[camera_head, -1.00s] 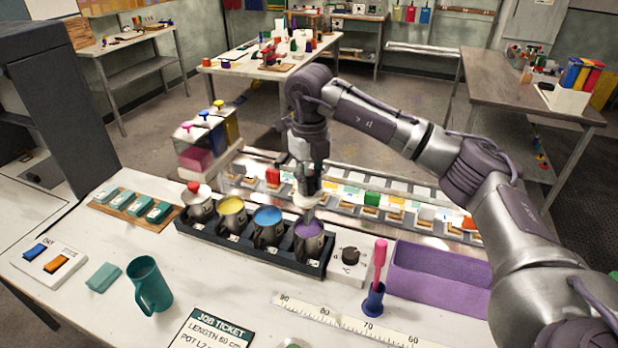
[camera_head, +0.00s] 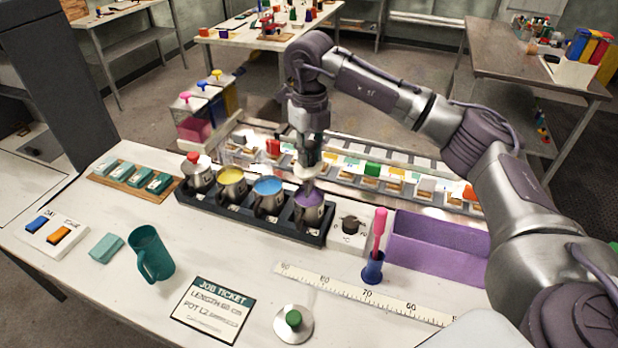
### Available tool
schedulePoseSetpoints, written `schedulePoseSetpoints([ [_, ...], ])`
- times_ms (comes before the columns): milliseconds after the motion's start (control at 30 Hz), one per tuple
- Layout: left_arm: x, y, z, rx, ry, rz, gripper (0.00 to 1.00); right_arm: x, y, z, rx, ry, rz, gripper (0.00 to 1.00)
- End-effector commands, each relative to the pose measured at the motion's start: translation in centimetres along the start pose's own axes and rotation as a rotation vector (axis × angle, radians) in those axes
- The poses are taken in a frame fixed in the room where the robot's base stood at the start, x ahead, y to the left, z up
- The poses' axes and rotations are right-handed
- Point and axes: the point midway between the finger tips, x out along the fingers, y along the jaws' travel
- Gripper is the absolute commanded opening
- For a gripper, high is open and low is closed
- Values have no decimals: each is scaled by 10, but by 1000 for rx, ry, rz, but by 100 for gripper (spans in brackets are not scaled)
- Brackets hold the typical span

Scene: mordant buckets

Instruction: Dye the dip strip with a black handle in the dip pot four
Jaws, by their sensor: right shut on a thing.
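The dip pots stand in a dark rack (camera_head: 250,219): a pot with a red top, a yellow one (camera_head: 231,177), a blue one (camera_head: 268,186) and, at the right end, the fourth pot (camera_head: 314,212) with purple dye. My right gripper (camera_head: 308,172) points down right over the fourth pot. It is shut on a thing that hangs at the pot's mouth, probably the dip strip. Its black handle is hidden in the fingers, and I cannot tell how far the strip is in the dye. My left gripper is out of view.
Right of the rack are a dial box (camera_head: 350,231), a pink-handled tool in a blue stand (camera_head: 373,266) and a purple bin (camera_head: 437,266). A ruler (camera_head: 345,290), job ticket (camera_head: 211,309) and teal mug (camera_head: 151,254) lie nearer. A slotted tray (camera_head: 400,187) runs behind.

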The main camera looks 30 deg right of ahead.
Motion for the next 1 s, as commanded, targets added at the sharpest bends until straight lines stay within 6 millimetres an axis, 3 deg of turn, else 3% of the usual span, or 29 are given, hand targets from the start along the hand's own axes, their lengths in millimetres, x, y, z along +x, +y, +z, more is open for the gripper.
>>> schedulePoseSetpoints([
  [1000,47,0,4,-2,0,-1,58,71,0,1,0,0,0,0],
])
